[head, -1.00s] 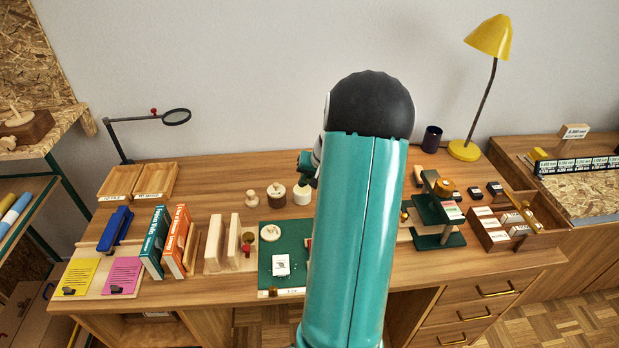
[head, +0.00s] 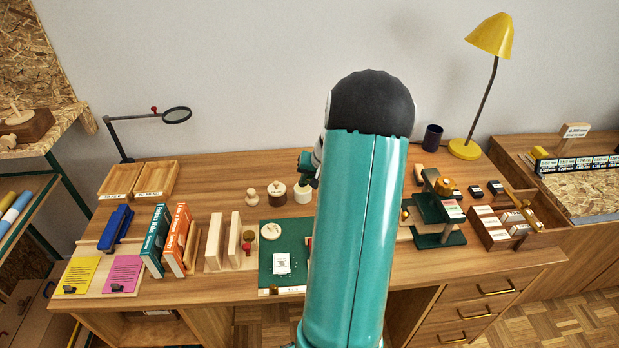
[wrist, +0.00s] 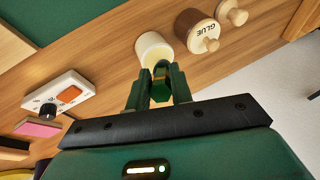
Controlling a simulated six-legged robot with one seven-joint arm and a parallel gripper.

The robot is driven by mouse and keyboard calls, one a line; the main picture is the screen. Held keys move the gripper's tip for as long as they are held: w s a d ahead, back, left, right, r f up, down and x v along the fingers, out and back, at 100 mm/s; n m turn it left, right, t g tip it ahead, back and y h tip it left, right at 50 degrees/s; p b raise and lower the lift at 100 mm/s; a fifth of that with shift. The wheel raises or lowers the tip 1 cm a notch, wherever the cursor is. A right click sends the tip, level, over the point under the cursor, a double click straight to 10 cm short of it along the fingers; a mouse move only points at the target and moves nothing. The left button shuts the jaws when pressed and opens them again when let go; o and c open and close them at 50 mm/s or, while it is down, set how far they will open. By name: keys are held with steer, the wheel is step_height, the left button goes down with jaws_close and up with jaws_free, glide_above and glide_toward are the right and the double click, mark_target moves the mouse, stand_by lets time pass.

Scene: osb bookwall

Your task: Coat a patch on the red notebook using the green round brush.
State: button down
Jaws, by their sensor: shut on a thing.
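My gripper (wrist: 161,92) shows in the wrist view with its two green fingers closed on a short green piece, the green round brush (wrist: 160,84). The brush lies in front of the mouth of a cream cup (wrist: 152,48); I cannot tell whether its end is inside the cup.
A glue pot (wrist: 197,31) and a wooden knobbed piece (wrist: 232,13) stand beside the cup. Upright books (head: 154,241), a stapler (head: 116,228) and trays (head: 157,178) fill the desk's left. A green stand (head: 436,219) and a divided box (head: 507,222) stand right.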

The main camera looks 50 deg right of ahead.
steer(key=shift+f, duration=0.35)
stand_by(0.7)
steer(key=shift+r, duration=0.1)
steer(key=shift+r, duration=3.45)
steer(key=shift+s, duration=0.1)
